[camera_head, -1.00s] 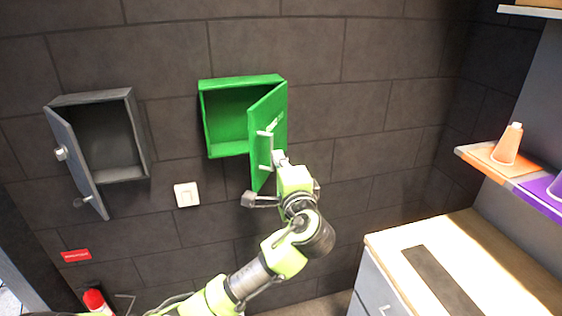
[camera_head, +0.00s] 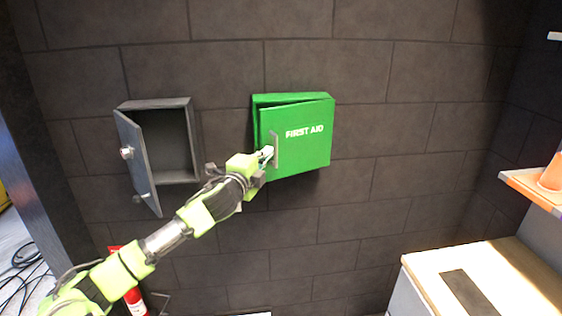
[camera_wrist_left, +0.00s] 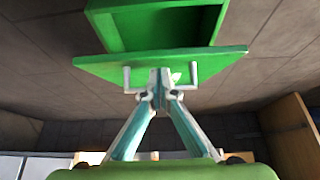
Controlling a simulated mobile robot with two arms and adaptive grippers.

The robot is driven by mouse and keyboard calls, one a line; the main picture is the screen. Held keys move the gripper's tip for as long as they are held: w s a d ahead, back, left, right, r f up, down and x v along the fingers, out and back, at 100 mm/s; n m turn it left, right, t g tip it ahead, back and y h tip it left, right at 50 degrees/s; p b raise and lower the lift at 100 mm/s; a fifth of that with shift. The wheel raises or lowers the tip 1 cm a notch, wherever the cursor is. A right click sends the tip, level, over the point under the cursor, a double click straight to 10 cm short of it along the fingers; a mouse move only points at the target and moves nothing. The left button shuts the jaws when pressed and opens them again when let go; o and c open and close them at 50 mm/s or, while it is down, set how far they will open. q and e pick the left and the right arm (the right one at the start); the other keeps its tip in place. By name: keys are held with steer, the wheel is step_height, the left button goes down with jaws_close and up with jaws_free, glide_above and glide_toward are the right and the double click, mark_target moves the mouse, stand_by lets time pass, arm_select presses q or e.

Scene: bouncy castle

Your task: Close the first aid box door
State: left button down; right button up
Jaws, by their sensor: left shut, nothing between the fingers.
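The green first aid box (camera_head: 290,97) hangs on the dark block wall. Its door (camera_head: 305,155), lettered "FIRST AID", is hinged on the right and nearly shut, with a gap at the top and left edges. A handle (camera_head: 275,150) stands out near the door's left edge. My left gripper (camera_head: 266,153) is at the handle, its fingers shut with nothing between them. In the left wrist view the fingertips (camera_wrist_left: 160,80) are together at the door front between the handle's two ends, and the box interior (camera_wrist_left: 165,28) shows behind the door. Whether they touch the door is unclear. My right gripper is not in view.
A grey wall box (camera_head: 160,103) with its door (camera_head: 138,162) open hangs to the left. A red extinguisher (camera_head: 135,300) is below it, partly behind my arm. A wood-topped cabinet (camera_head: 510,270) and a shelf with an orange cone (camera_head: 552,172) are at the right.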

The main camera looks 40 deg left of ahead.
arm_select(q)
steer(key=w+a, duration=0.2)
steer(key=a, duration=0.4)
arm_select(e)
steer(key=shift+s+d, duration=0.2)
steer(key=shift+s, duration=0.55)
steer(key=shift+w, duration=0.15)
arm_select(q)
steer(key=shift+f, duration=0.1)
